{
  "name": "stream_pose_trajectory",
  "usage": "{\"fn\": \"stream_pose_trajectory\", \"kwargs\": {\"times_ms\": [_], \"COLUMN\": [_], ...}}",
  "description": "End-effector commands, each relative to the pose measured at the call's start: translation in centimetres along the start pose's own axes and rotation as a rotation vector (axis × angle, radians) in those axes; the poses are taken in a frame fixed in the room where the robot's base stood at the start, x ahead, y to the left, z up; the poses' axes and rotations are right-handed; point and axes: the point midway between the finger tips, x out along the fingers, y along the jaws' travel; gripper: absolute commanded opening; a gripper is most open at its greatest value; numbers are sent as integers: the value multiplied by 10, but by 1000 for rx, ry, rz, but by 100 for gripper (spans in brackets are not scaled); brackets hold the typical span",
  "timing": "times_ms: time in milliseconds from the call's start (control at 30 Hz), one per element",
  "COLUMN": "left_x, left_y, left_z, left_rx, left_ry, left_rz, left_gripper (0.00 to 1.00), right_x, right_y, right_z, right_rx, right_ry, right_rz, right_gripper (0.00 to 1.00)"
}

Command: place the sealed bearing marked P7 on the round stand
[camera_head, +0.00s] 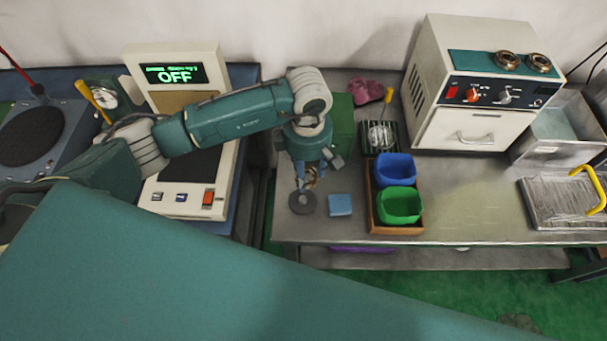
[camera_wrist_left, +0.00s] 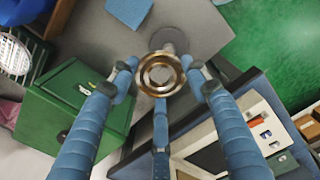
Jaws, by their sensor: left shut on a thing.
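My left gripper (camera_head: 306,184) points down over the left end of the metal bench. It is shut on a metal bearing (camera_wrist_left: 160,74), a brass-coloured ring with a bright inner rim, held between its blue fingers. The bearing also shows as a small brown shape in the head view (camera_head: 312,174). No P7 mark can be read on it. The round stand (camera_head: 302,203) is a dark grey disc on the bench, just below the gripper in the head view. In the left wrist view the stand (camera_wrist_left: 171,38) is partly hidden behind the bearing. My right gripper is not in view.
A blue square block (camera_head: 340,205) lies right of the stand. A wooden tray (camera_head: 396,230) holds a blue bin (camera_head: 395,170) and a green bin (camera_head: 399,205). A green box (camera_wrist_left: 75,105) stands close by. An oven-like machine (camera_head: 485,85) is at the back right.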

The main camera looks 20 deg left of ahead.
Motion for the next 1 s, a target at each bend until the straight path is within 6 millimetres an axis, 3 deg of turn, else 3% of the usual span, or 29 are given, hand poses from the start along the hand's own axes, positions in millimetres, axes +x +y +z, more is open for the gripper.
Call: {"fn": "stream_pose_trajectory", "kwargs": {"times_ms": [200, 400, 700, 1000], "left_x": [30, 43, 70, 72], "left_y": [-14, -15, -15, -15], "left_z": [-1, -1, -1, -2], "left_rx": [-223, -248, -244, -243], "left_ry": [-1, 0, -2, -1], "left_rz": [1, 2, 2, 4], "left_gripper": [21, 21, 21, 21], "right_x": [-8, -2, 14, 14], "right_y": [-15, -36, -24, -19], "right_z": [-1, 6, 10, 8], "right_rx": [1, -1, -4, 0], "right_ry": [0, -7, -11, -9], "right_rz": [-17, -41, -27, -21], "right_gripper": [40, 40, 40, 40]}}
